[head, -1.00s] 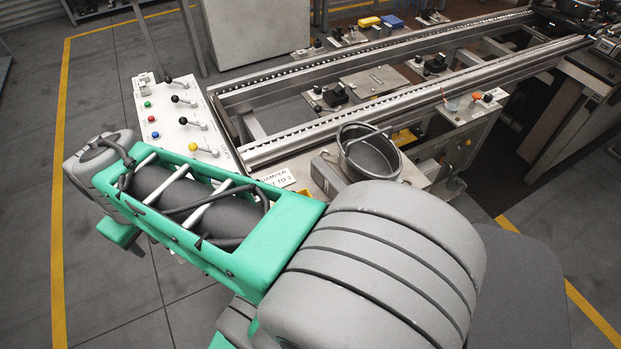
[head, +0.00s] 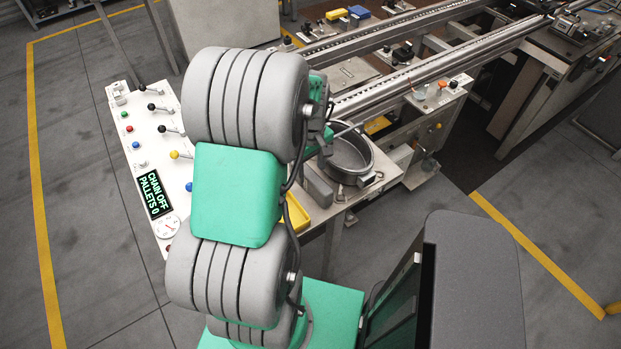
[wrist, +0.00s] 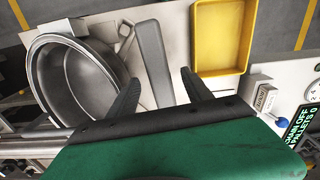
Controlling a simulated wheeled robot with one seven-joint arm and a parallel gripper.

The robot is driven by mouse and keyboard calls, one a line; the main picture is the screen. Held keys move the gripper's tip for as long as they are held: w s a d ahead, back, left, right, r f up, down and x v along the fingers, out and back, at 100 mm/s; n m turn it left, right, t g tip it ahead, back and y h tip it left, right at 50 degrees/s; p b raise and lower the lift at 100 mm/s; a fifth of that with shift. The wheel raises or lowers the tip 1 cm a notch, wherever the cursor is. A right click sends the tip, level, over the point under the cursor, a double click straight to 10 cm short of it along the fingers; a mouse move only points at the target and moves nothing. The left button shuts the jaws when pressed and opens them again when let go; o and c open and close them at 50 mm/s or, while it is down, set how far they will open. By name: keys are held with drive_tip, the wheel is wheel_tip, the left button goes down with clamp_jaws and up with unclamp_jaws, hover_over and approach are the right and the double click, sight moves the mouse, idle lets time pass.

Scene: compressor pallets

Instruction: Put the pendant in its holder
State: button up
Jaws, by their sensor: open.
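I cannot pick out the pendant or its holder with certainty. A long grey block (wrist: 153,62) lies on the light bench top in the wrist view, between a metal pot and a yellow tray; it also shows beside the pot in the head view (head: 318,187). My gripper (wrist: 158,85) is open, with its two dark fingers apart. In the wrist view the block's lower part appears between the fingertips; I cannot tell the height gap. Nothing is seen held.
The metal pot (head: 350,160) stands on the bench beside the block. The yellow tray (wrist: 222,38) is on the other side. A control panel (head: 140,150) with levers and a display reading "CHAIN OFF PALLETS 0" stands left. Rails (head: 430,65) run to the back right.

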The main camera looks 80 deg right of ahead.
sight(311, 174)
wheel_tip(311, 174, down, 4)
drive_tip(key=shift+w+d+r, duration=0.1)
drive_tip(key=shift+d+r, duration=0.05)
drive_tip(key=shift+r, duration=0.1)
clamp_jaws()
idle(0.4)
idle(0.3)
